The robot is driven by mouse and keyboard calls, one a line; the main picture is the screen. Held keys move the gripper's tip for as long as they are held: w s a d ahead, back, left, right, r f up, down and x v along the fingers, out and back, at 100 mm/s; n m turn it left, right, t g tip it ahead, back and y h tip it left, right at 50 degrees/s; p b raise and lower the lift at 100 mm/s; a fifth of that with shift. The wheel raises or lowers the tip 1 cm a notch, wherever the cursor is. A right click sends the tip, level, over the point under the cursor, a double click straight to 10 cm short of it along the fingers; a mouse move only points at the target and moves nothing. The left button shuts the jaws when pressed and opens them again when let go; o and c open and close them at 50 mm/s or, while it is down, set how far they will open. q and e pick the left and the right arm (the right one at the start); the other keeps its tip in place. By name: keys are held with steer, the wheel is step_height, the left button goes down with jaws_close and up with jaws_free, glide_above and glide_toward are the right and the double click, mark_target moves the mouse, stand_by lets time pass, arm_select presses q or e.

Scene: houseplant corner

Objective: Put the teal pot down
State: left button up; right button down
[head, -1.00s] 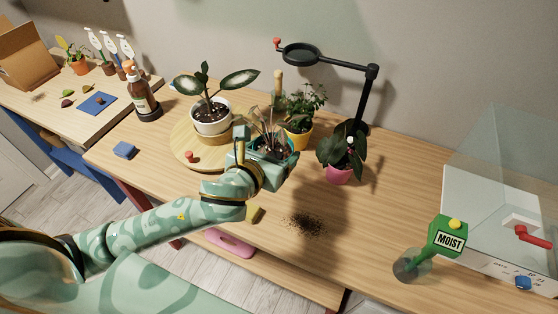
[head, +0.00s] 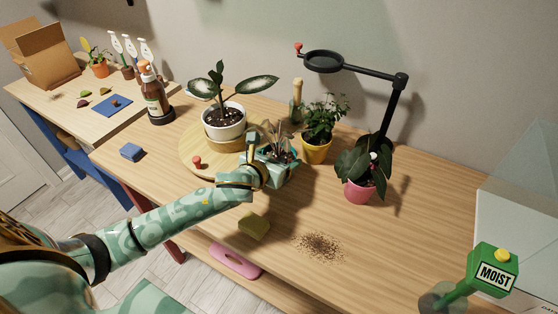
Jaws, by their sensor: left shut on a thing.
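The teal pot (head: 277,175) with a withered, reddish-brown plant is in the middle of the head view. My left gripper (head: 262,157) is shut on it from the left and covers part of its near side. The pot is beside the right edge of the round wooden board (head: 187,154). I cannot tell whether its base touches the table (head: 375,240).
A white pot (head: 224,128) stands on the round board. A yellow pot (head: 315,152) and a pink pot (head: 358,192) stand to the right. A green sponge (head: 254,225) and spilled soil (head: 319,246) lie in front. A green MOIST meter (head: 484,274) is at lower right.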

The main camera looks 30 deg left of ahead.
arm_select(q)
steer(key=shift+r, duration=0.1)
steer(key=o, duration=1.2)
steer(key=shift+c, duration=0.2)
